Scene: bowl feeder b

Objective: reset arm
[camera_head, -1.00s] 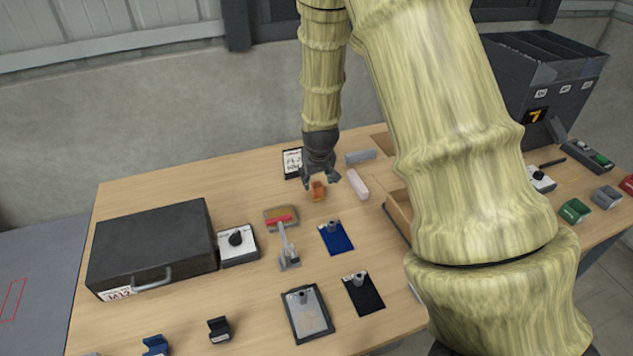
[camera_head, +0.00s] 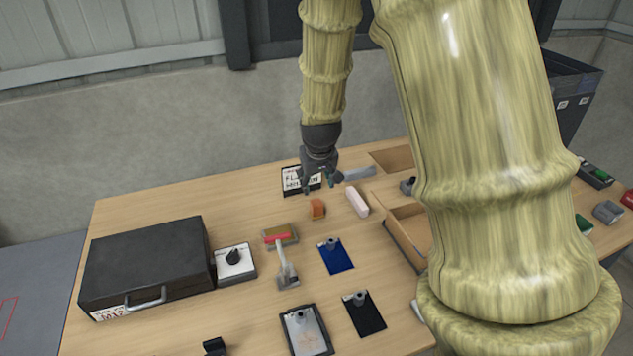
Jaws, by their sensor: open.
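My gripper (camera_head: 318,188) hangs from my arm above the back middle of the wooden table, its fingers apart and empty. An orange block (camera_head: 317,209) lies on the table just below and in front of it, clear of the fingers. My thick yellowish arm covers much of the right side of the view.
A black case (camera_head: 147,258) stands at the left beside a white dial box (camera_head: 234,262). A wooden tray (camera_head: 402,238) is at right.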

